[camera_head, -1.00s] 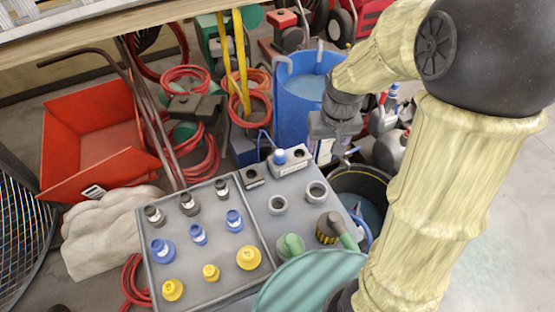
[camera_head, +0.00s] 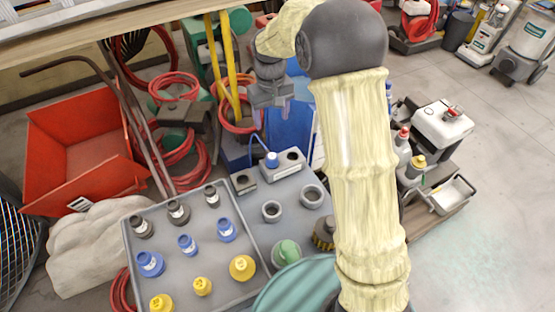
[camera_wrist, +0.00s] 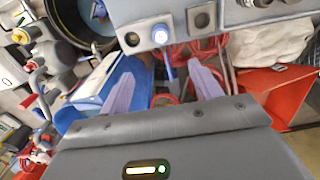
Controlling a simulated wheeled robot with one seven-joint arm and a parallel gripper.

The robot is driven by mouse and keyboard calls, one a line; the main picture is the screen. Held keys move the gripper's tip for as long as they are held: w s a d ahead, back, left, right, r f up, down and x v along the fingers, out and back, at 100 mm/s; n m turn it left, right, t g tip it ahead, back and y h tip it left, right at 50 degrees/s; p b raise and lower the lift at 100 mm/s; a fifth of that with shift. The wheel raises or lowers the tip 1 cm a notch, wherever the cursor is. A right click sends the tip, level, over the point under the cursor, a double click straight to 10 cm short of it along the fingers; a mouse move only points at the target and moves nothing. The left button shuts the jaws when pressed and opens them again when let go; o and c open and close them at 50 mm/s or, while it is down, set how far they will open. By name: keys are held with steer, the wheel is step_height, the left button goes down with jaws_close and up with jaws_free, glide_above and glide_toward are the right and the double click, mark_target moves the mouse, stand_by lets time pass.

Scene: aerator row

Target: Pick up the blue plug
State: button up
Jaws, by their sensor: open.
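A blue plug (camera_head: 272,160) sits upright on a grey block (camera_head: 290,167) at the back of the grey bench. The same plug shows near the top of the wrist view (camera_wrist: 160,36), roughly in line with the gap between my fingers. Three more blue plugs stand in the middle row of the tray: a left one (camera_head: 150,264), a middle one (camera_head: 187,244) and a right one (camera_head: 226,229). My gripper (camera_wrist: 163,88) is open and empty. In the head view my gripper (camera_head: 271,97) is above and beyond the block, apart from the plug.
The tray (camera_head: 245,250) also holds black plugs (camera_head: 179,212) and yellow plugs (camera_head: 242,267). Grey rings (camera_head: 312,196) and a green-topped piece (camera_head: 286,252) stand to its right.

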glide_toward(272, 155)
step_height(272, 155, down, 5)
steer(key=shift+a+f, duration=0.15)
stand_by(0.4)
step_height(272, 155, down, 5)
steer(key=shift+f+p, duration=0.1)
steer(key=shift+p, duration=0.55)
steer(key=shift+c, duration=0.4)
steer(key=c, duration=1.1)
